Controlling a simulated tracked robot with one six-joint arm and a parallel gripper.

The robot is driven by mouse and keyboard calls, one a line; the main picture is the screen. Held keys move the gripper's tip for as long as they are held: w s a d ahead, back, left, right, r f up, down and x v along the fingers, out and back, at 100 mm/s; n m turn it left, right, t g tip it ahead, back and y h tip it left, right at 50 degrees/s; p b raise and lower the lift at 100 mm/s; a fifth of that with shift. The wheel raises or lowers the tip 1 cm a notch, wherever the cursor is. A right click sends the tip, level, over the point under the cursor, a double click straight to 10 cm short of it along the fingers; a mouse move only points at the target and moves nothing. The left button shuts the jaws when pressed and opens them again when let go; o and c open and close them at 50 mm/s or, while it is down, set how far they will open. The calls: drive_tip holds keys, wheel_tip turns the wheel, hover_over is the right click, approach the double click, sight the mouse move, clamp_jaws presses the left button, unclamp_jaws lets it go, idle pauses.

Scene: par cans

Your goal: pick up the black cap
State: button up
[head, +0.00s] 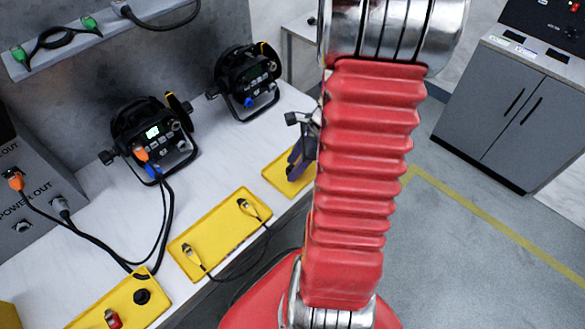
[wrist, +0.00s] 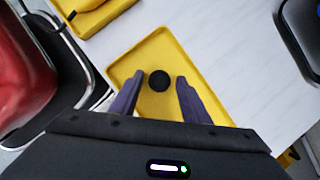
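The black cap (wrist: 159,80) is a small dark disc on a yellow tray (wrist: 122,70), seen in the wrist view. My gripper (wrist: 161,78) is open, with its two purple fingers apart on either side of the cap in that view. I cannot tell how high the fingertips are above the tray. In the head view, my gripper (head: 298,160) is partly hidden behind my red arm, over the rightmost yellow tray (head: 276,178). The cap on that tray is hidden there.
Another yellow tray (head: 183,262) holds cable connectors. The near-left tray (head: 95,315) holds a black round part (head: 142,296) and a red-ended part (head: 112,318). Two black lamps (head: 152,135) (head: 246,80) stand at the back of the bench. Loose cables cross the bench.

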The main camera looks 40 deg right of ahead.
drive_tip(key=c, duration=0.9)
drive_tip(key=shift+r, duration=0.1)
drive_tip(key=shift+c, duration=0.3)
wheel_tip(320, 180, up, 10)
idle(0.5)
